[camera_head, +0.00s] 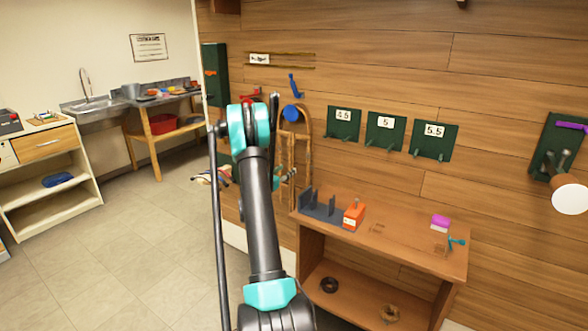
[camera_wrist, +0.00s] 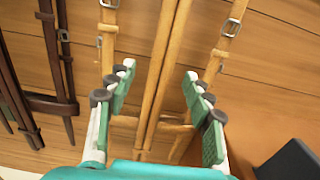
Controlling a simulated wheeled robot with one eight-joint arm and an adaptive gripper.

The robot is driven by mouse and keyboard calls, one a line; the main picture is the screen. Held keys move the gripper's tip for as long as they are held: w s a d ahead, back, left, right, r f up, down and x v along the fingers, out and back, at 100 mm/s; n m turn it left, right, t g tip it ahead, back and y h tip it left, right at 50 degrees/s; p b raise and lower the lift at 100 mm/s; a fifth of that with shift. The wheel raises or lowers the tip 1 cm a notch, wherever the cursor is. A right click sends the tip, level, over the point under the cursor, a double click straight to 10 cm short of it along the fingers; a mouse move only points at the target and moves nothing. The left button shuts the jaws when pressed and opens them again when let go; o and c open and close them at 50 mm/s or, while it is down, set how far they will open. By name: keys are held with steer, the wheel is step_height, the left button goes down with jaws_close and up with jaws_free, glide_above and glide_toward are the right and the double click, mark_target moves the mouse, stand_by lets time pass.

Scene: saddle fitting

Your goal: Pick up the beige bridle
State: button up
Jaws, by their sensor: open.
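The beige bridle (camera_head: 309,128) hangs against the wooden wall, to the right of my arm in the head view. In the wrist view its tan straps (camera_wrist: 166,60) run down with metal buckles, two of them close together in the middle. My gripper (camera_wrist: 158,76) is open, with one finger on each side of these middle straps. Outer straps pass behind or beside the fingers. I cannot tell whether a finger touches a strap. In the head view my arm hides part of the bridle and most of my gripper (camera_head: 284,182).
Dark brown straps (camera_wrist: 57,70) hang at the left in the wrist view. A wooden bench (camera_head: 400,250) stands right of my arm, with a grey rack (camera_head: 322,207) and an orange block (camera_head: 354,215) on it. The floor at left is clear.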

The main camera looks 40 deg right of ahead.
mark_target(291, 167)
steer(key=shift+x, duration=2.75)
steer(key=shift+s, duration=0.1)
jaws_close()
